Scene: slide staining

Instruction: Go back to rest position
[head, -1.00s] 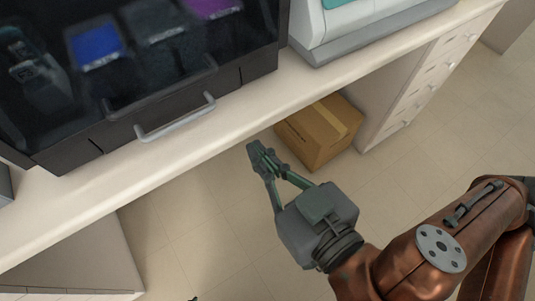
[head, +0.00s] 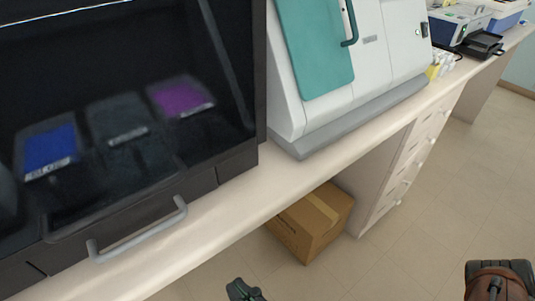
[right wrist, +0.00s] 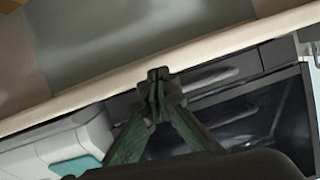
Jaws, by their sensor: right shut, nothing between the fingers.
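My right gripper (head: 243,290) shows at the bottom edge of the head view, with only its fingertips in the picture. It is in front of the bench, over the floor, and apart from everything. In the right wrist view my right gripper (right wrist: 158,90) has its fingers together at the tips with nothing between them. My left gripper is in neither view now.
A dark glass-fronted stainer (head: 130,200) with a grey handle stands on the white bench (head: 225,222). A white machine with a teal panel (head: 318,45) stands to its right. A cardboard box (head: 313,222) sits on the floor underneath. The floor in front is clear.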

